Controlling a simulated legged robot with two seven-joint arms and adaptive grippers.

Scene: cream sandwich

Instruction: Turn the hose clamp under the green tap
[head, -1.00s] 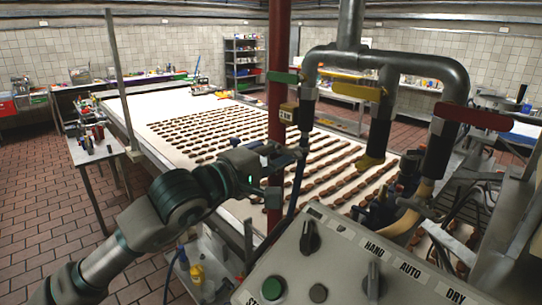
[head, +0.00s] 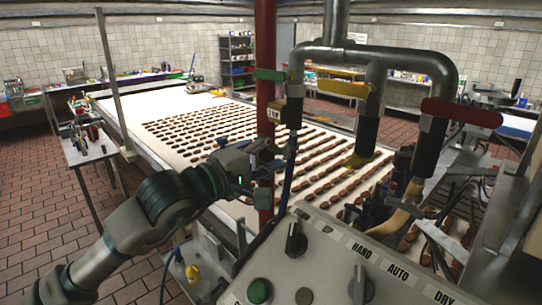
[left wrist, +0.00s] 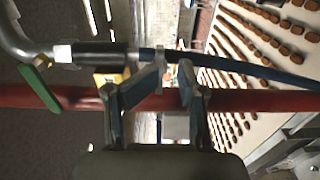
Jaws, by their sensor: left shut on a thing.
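The green tap (head: 270,75) is the left handle on the grey pipe manifold in the head view; it also shows at the left of the left wrist view (left wrist: 40,88). A dark blue hose (head: 288,180) hangs below it, and runs across the top of the left wrist view (left wrist: 250,70). My left gripper (head: 288,150) is at the upper hose, below the yellow-and-black fitting. In the left wrist view its two fingertips (left wrist: 174,68) are close together at the hose, shut on the hose clamp, which they mostly hide. My right gripper is out of view.
A red post (head: 265,100) stands just behind the gripper. The yellow tap (head: 345,88) and red tap (head: 461,112) are to the right. A control panel (head: 330,260) with knobs lies below. The conveyor (head: 180,115) with rows of biscuits is behind.

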